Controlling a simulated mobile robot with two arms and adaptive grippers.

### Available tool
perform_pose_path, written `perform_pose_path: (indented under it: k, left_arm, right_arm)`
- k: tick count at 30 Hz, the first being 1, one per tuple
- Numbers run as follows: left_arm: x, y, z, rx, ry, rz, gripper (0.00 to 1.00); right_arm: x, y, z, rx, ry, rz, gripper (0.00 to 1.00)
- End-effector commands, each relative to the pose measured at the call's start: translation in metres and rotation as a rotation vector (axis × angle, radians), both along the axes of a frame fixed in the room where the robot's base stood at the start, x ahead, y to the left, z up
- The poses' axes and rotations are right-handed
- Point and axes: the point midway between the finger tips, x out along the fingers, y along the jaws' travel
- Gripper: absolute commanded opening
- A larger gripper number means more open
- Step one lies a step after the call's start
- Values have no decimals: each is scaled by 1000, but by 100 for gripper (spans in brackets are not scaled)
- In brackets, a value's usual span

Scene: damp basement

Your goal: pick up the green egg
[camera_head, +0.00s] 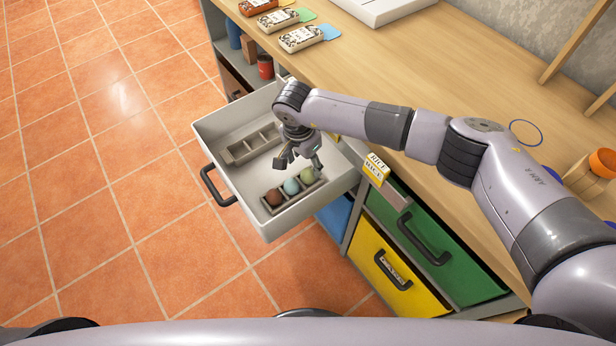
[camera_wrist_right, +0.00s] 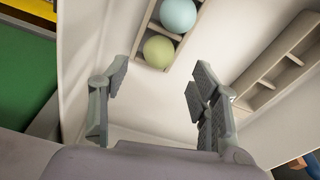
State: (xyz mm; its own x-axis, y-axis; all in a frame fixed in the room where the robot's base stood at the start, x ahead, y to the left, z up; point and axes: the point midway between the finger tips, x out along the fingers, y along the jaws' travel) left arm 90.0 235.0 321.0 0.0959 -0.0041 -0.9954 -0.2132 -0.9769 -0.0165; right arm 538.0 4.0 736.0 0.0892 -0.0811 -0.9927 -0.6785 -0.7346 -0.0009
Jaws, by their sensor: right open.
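The green egg (camera_head: 307,175) sits in a small tray (camera_head: 297,193) inside an open white drawer, at the end of a row with a pale blue egg (camera_head: 291,187) and a brown egg (camera_head: 273,197). In the right wrist view the green egg (camera_wrist_right: 159,51) lies just ahead of and between the fingers, below the blue egg (camera_wrist_right: 178,14). My right gripper (camera_head: 299,162) hangs over the drawer close to the green egg. It is open and empty, and its fingers (camera_wrist_right: 155,88) are spread apart. My left gripper is not in view.
The white drawer (camera_head: 213,126) is pulled out from the counter. A second, empty-looking divided tray (camera_head: 238,152) lies in it. The drawer walls surround the eggs. A yellow rice box (camera_head: 376,168) stands at the counter edge. Green and yellow drawers (camera_head: 425,240) are below.

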Motion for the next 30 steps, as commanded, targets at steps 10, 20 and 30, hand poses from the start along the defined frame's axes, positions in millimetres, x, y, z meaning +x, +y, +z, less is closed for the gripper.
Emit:
perform_pose_path:
  k: [10, 20, 30]
  left_arm:
    - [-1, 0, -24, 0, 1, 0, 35]
    - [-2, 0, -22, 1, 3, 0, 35]
    - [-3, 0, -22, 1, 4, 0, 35]
  right_arm:
    - [4, -6, -48, 0, 1, -2, 57]
    - [4, -6, -47, 1, 1, 0, 49]
    - [4, -6, -47, 0, 1, 0, 27]
